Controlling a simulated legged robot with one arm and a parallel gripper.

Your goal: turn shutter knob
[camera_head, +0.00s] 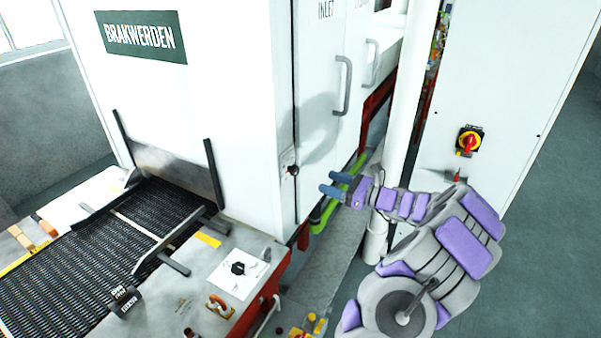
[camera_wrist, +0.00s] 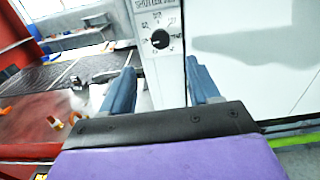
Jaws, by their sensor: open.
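The shutter knob (camera_wrist: 159,39) is a round black knob with a white pointer mark, on a pale labelled plate with a dial scale. In the head view it is a small dark knob (camera_head: 293,170) low on the front corner of the white machine. My gripper (camera_head: 327,183) is open and empty, with its blue fingers pointing left toward the knob, a short gap to its right. In the wrist view the knob shows between and beyond the two fingertips of my gripper (camera_wrist: 160,64), apart from both. The exact pointer setting is too small to read surely.
A black mesh belt (camera_head: 150,235) runs into the white machine (camera_head: 225,110). Another black knob (camera_head: 238,268) sits on a white plate on the bench. A white pipe (camera_head: 402,120) and a cabinet with a red-yellow switch (camera_head: 469,142) stand near my arm.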

